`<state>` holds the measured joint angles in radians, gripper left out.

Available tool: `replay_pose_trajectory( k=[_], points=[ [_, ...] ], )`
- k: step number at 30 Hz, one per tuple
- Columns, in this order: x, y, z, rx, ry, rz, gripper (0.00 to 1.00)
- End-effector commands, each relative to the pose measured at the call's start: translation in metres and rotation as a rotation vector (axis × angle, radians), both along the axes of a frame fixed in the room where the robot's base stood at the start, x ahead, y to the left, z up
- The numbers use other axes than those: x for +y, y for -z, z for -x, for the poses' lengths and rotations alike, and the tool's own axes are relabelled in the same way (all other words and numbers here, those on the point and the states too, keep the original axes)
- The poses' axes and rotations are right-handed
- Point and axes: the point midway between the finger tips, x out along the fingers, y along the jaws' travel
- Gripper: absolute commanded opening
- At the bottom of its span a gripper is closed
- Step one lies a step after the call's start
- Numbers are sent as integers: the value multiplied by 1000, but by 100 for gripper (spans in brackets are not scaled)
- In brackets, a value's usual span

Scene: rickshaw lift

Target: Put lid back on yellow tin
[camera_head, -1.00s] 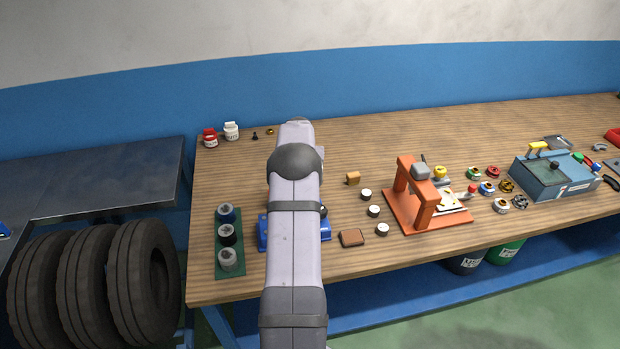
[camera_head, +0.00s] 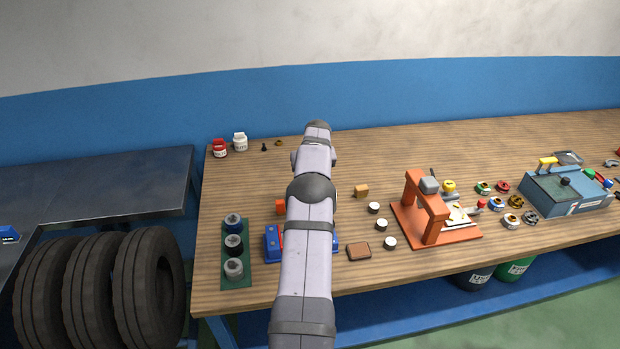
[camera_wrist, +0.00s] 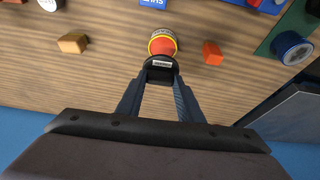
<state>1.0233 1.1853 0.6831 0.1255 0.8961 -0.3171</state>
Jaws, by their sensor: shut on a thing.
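My gripper (camera_wrist: 160,72) points down at the table in the wrist view, its fingers close together on a small piece. A round piece with an orange-red face and a yellow ring (camera_wrist: 154,46) shows right at the fingertips and looks like the lid. A grey ridged rim shows at its far edge. A black part with a pale label covers its near side. I cannot make out where the lid ends and the tin begins, or whether they touch. In the head view my own arm hides the fingertips and this spot.
An orange block (camera_wrist: 212,53) and a wooden block (camera_wrist: 72,43) lie on either side of the fingertips. A blue fixture (camera_head: 272,244) and a green strip with several round parts (camera_head: 226,258) stand to the front left. An orange press (camera_head: 418,207) stands to the right.

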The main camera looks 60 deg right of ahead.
Motion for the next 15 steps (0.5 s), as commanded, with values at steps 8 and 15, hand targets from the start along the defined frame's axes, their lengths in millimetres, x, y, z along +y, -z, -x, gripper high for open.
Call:
replay_pose_trajectory(
  k=[8,15],
  points=[
    [0,20,0,0,1,-1,12],
    [0,40,0,0,1,0,12]
  ],
)
